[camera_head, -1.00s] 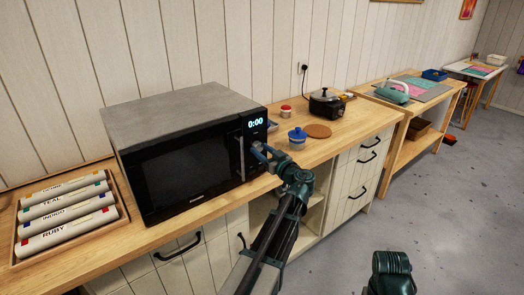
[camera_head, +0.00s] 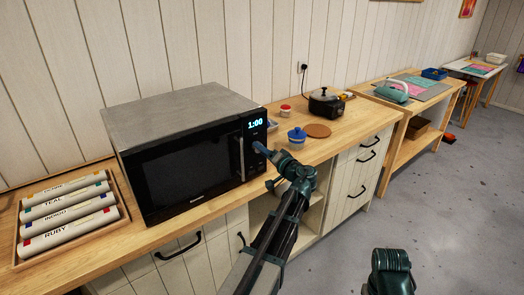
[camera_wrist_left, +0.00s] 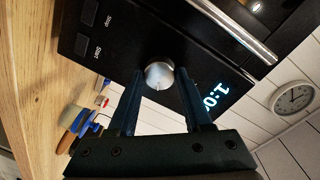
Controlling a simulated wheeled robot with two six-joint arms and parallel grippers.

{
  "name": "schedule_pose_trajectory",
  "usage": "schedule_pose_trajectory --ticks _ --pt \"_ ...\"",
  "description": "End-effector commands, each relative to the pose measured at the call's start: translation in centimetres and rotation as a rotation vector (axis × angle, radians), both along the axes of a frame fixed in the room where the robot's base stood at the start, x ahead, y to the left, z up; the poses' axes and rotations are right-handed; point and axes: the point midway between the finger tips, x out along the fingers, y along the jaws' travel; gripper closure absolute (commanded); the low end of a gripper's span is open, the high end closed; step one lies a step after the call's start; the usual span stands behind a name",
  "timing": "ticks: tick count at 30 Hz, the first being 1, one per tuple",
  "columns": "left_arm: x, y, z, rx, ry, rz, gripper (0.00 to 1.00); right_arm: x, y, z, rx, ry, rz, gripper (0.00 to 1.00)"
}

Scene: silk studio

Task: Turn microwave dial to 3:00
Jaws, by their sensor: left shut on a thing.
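The microwave (camera_head: 190,150) is black with a grey top and stands on the wooden counter. Its display (camera_head: 255,124) reads 1:00, and the display also shows in the left wrist view (camera_wrist_left: 215,96). The round silver dial (camera_wrist_left: 159,75) is on the control panel below the display; in the head view my gripper hides it. My left gripper (camera_head: 259,147) is at the panel, right of the door handle. In the left wrist view its two fingers (camera_wrist_left: 160,78) are shut on the dial, one on each side. My right gripper's fingers are not visible.
The door handle (camera_head: 241,158) stands out close left of my left gripper. Start and Stop buttons (camera_wrist_left: 85,44) lie beside the dial. Labelled rolls fill a tray (camera_head: 127,216) at left.

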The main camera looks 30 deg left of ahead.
Motion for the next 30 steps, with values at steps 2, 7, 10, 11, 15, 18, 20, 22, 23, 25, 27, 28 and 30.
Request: schedule_pose_trajectory --ticks 2,7,10,11,15,18,20,22,23,25,27,28,30 --pt "0.07 -0.06 -0.03 0.025 0.068 -0.002 1.0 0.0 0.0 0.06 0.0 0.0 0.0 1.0" --pt "0.09 -0.09 -0.07 0.087 0.216 0.0 1.0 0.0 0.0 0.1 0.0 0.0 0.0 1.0" --pt "0.12 -0.1 -0.09 0.123 0.304 0.0 1.0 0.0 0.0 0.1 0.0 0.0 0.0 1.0" --pt "0.13 -0.12 -0.1 0.134 0.33 -0.001 1.0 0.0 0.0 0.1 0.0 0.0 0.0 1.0" --pt "0.16 -0.13 -0.12 0.184 0.453 -0.002 1.0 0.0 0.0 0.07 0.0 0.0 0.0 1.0" --pt "0.17 -0.15 -0.15 0.221 0.541 -0.001 1.0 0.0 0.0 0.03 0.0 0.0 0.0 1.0" --pt "0.18 -0.16 -0.16 0.243 0.594 -0.001 1.0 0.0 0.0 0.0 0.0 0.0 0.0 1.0" --pt "0.19 -0.16 -0.18 0.268 0.655 -0.002 1.0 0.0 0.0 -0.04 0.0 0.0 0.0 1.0" --pt "0.2 -0.17 -0.18 0.279 0.681 -0.001 1.0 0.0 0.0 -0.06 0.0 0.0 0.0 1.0" --pt "0.22 -0.18 -0.21 0.305 0.743 -0.002 1.0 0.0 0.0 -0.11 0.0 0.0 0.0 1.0" --pt "0.22 -0.18 -0.22 0.33 0.804 -0.001 1.0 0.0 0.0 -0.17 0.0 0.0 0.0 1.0" --pt "0.22 -0.18 -0.23 0.341 0.83 -0.001 1.0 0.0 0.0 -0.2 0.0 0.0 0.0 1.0" --pt "0.22 -0.18 -0.25 0.366 0.891 -0.001 1.0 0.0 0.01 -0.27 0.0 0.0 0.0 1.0"
